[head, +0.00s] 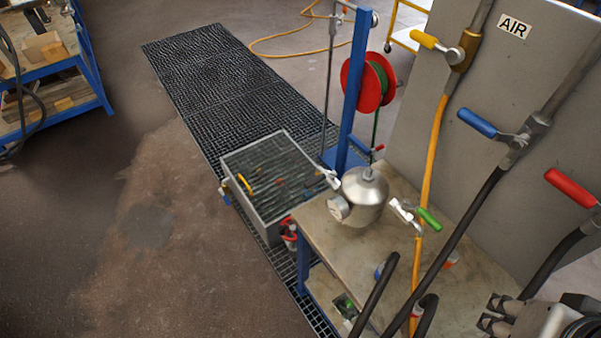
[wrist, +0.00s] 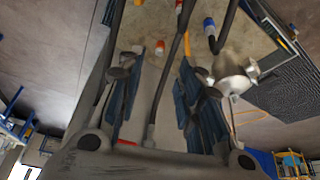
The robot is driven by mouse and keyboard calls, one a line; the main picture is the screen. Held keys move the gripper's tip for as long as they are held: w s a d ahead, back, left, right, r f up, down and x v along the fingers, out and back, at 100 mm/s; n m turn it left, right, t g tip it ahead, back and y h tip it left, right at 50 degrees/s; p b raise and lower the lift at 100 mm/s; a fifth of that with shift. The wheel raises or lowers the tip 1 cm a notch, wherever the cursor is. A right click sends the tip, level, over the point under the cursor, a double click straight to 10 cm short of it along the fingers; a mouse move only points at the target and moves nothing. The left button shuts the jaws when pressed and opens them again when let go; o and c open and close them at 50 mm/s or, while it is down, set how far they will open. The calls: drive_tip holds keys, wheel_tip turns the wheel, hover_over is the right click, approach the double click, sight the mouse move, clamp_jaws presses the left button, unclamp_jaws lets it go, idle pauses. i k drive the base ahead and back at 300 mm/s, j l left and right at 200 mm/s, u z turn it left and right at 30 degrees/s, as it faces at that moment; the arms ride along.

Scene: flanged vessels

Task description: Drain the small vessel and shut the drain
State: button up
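The small vessel (head: 364,197) is a rounded silver metal body with a round flanged port on its left, standing on the bench. A valve with a green handle (head: 429,219) is at its right, and a pale valve fitting (head: 330,178) is at its upper left. I cannot tell which is the drain, or whether it is open. My gripper (head: 490,314) is at the bottom right, apart from the vessel. In the wrist view my gripper (wrist: 155,95) has its fingers spread with nothing held between them; the vessel (wrist: 234,72) shows to their right.
The bench (head: 330,240) has hoses along its right side. A grey panel (head: 440,150) carries yellow, blue and red valve handles. A grey bin (head: 262,180) stands left of the bench over a floor grate (head: 225,80). A blue post (head: 355,80) holds a red reel.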

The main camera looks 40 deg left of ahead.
sight(314, 182)
drive_tip(key=j+u, duration=0.15)
drive_tip(key=u, duration=1.2)
drive_tip(key=j+z, duration=0.2)
drive_tip(key=i+j, duration=0.05)
drive_tip(key=j, duration=0.05)
